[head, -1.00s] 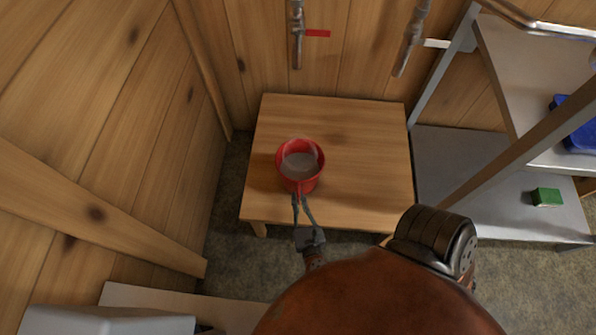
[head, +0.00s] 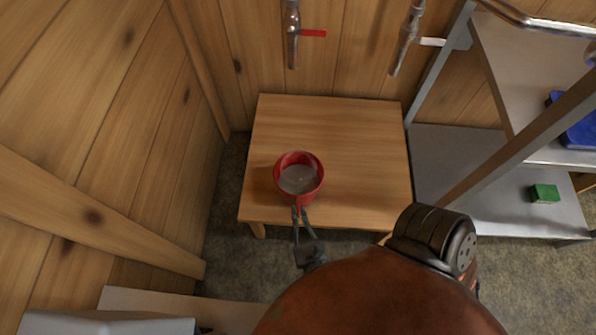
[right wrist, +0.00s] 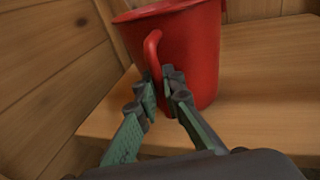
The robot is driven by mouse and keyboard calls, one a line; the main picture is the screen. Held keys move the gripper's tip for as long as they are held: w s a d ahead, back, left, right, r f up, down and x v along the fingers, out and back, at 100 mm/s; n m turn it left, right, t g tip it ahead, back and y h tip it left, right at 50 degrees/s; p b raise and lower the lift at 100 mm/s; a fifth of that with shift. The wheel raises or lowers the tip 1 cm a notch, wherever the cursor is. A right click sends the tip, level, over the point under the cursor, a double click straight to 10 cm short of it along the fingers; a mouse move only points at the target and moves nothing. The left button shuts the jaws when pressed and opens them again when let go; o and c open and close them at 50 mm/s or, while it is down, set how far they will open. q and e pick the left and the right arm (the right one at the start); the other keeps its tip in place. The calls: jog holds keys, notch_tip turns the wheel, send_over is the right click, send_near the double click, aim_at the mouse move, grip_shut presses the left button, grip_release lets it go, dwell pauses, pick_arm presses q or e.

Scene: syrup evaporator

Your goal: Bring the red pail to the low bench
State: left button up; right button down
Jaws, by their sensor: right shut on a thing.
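The red pail (head: 284,190) shows upright above the low wooden bench (head: 350,145), towards its front left part. Its inside looks grey; I cannot tell whether that is liquid or the bare bottom. My right gripper (head: 302,213) reaches in from the front and is shut on the pail's handle. In the right wrist view the gripper (right wrist: 160,88) has its fingers on either side of the red handle (right wrist: 152,50), and the pail (right wrist: 190,55) is upright. I cannot tell whether the pail's base touches the bench top. My left gripper is not in view.
Taps with a red lever (head: 313,33) and a white lever (head: 432,42) hang above the bench's back. A grey metal shelf (head: 480,215) with a green block (head: 544,193) and a blue object (head: 578,125) stands right. A wooden wall (head: 130,110) closes the left side.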

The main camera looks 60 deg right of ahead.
jog(key=shift+s, duration=0.15)
dwell(0.3)
jog(key=shift+s+d+p, duration=0.25)
jog(key=shift+s+p, duration=0.05)
jog(key=shift+s, duration=0.1)
